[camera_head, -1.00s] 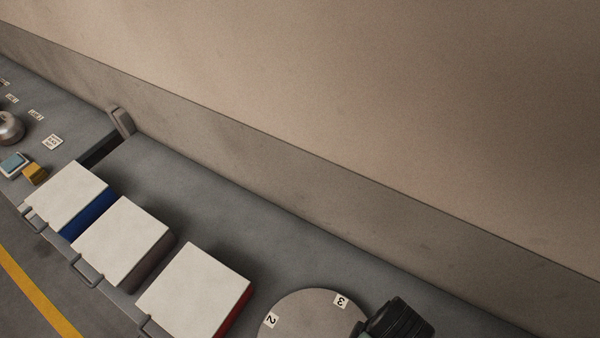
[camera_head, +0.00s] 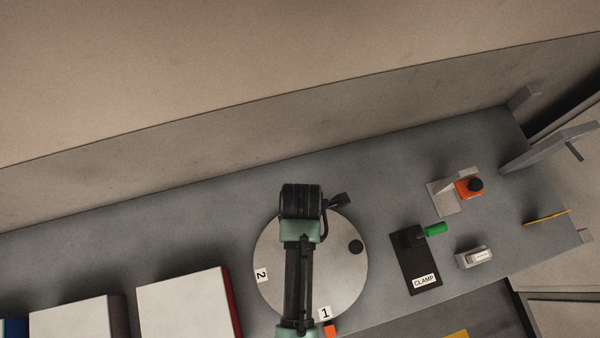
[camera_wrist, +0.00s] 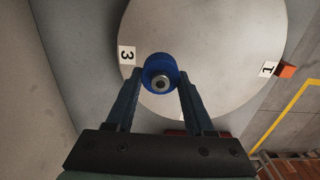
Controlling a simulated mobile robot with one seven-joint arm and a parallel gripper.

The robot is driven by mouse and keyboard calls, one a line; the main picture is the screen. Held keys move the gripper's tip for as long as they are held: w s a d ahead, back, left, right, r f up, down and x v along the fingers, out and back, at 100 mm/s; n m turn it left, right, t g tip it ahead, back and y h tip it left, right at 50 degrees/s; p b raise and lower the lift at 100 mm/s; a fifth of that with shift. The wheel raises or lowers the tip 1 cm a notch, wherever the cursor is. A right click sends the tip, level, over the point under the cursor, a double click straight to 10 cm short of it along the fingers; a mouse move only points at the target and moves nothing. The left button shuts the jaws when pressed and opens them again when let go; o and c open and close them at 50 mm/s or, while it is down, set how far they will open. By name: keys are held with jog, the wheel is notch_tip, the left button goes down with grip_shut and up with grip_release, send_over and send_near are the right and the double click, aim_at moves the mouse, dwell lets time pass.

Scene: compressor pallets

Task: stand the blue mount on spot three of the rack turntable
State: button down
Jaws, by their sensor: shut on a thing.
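The blue mount (camera_wrist: 160,68) is a round blue piece with a pale metal centre, between my fingertips in the wrist view. My gripper (camera_wrist: 161,80) is shut on it. The mount is over the grey turntable disc (camera_wrist: 215,45), just beside the label 3 (camera_wrist: 127,56). I cannot tell whether it touches the disc. In the head view the turntable (camera_head: 340,285) shows labels 2 (camera_head: 261,275) and 1 (camera_head: 325,313).
A small dark round thing (camera_head: 356,247) is on the disc's right side. Right of the turntable are a black clamp (camera_head: 418,265) with a green handle and an orange-and-black device (camera_head: 469,187). White-topped boxes (camera_head: 183,308) stand left. A wall runs behind the bench.

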jog(key=shift+f, duration=2)
jog(key=shift+f, duration=0.1)
jog(key=shift+c, duration=1.4)
grip_release()
notch_tip(320, 180, up, 12)
jog(key=shift+r, duration=0.1)
